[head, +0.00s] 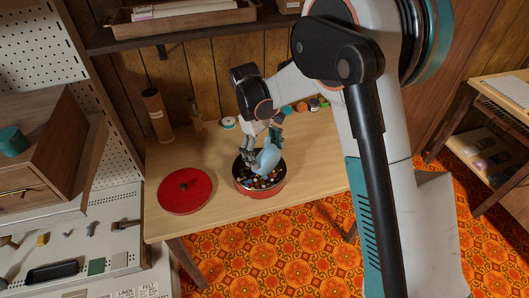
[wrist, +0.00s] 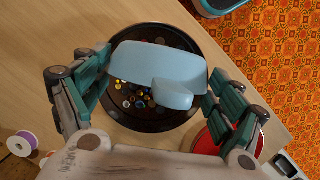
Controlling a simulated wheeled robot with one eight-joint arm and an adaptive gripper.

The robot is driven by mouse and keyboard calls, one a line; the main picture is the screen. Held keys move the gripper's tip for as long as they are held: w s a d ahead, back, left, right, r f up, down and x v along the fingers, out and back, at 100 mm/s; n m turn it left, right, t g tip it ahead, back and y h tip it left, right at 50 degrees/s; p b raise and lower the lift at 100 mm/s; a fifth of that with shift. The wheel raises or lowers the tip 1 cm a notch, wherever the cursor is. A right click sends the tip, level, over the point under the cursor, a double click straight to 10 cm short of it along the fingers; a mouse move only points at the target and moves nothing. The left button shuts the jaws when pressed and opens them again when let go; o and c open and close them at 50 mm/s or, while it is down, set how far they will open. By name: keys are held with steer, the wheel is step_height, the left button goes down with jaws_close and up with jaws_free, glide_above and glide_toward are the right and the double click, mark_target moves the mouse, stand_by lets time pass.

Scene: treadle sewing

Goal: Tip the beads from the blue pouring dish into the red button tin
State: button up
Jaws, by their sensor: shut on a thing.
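The red button tin (head: 262,190) stands open on the wooden table, its dark inside holding many small coloured buttons or beads. My gripper (head: 260,150) is above the tin, shut on the light-blue pouring dish (head: 268,158). The dish is steeply tilted over the tin's opening. In the wrist view the dish (wrist: 150,58) lies between my two fingers (wrist: 160,70), with its pale outer side towards the camera. The dark tin (wrist: 130,118) is below it, with buttons or beads showing beside the dish. The dish's inside is hidden, so I cannot tell whether beads are still in it.
A red round lid (head: 185,190) lies on the table (head: 160,228) left of the tin. A brown cylinder (head: 157,115) and several thread spools (head: 302,107) stand along the back. A shelf (head: 180,28) hangs above. The table's front edge is close to the tin.

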steer(key=shift+w+a, duration=0.2)
steer(key=shift+w, duration=0.05)
stand_by(0.6)
steer(key=shift+g+h, duration=0.3)
stand_by(1.4)
steer(key=shift+r, duration=0.2)
steer(key=shift+f+b, duration=0.25)
steer(key=shift+b, duration=0.05)
steer(key=shift+w+a, duration=0.2)
stand_by(0.7)
steer(key=shift+h, duration=0.3)
stand_by(1.4)
